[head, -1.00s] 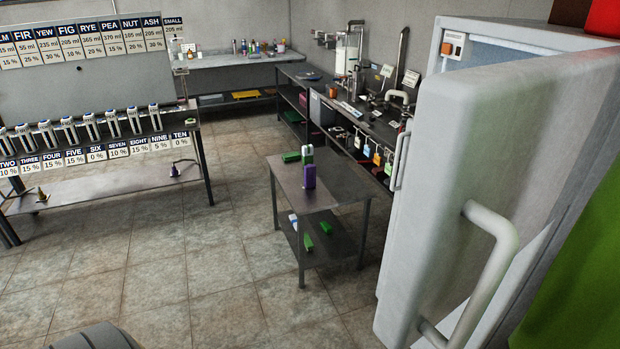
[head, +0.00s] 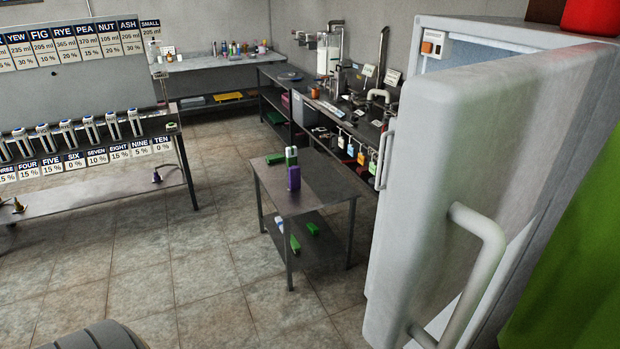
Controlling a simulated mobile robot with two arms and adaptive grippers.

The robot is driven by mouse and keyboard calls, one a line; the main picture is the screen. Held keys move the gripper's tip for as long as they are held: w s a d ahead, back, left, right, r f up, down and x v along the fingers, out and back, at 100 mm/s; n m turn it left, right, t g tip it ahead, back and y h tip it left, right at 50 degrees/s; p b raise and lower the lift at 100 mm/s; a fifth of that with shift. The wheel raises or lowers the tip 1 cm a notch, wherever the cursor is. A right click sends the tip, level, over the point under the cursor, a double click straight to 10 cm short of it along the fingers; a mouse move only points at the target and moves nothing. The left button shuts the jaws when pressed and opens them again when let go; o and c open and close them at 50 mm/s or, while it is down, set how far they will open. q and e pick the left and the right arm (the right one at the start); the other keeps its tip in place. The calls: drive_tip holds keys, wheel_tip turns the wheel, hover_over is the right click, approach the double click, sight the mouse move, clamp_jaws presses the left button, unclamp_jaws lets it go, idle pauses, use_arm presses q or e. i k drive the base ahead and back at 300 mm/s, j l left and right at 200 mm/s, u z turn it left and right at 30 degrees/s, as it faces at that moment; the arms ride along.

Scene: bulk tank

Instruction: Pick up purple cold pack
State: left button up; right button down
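A purple cold pack (head: 294,178) stands upright on the top of a small dark metal table (head: 325,187) in the middle of the room. A green and white item (head: 291,156) stands right behind it; I cannot tell whether they touch. A green block (head: 275,159) lies on the same top, to the left at the back edge. Neither of my grippers is in view.
A large white cabinet door (head: 450,180) with a handle stands open close on the right. Green blocks (head: 313,229) lie on the table's lower shelf. A rack of labelled bottles (head: 88,131) is at left. The tiled floor (head: 180,265) before the table is clear.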

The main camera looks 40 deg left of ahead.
sight(294, 172)
drive_tip(key=i+j+z, duration=0.1)
drive_tip(key=j+z, duration=0.65)
drive_tip(key=j, duration=0.15)
drive_tip(key=j+z, duration=0.85)
drive_tip(key=j, duration=0.5)
drive_tip(key=j+z, duration=0.45)
drive_tip(key=j, duration=0.55)
drive_tip(key=j+u, duration=0.35)
drive_tip(key=i+j+u, duration=0.15)
drive_tip(key=j+u, duration=0.2)
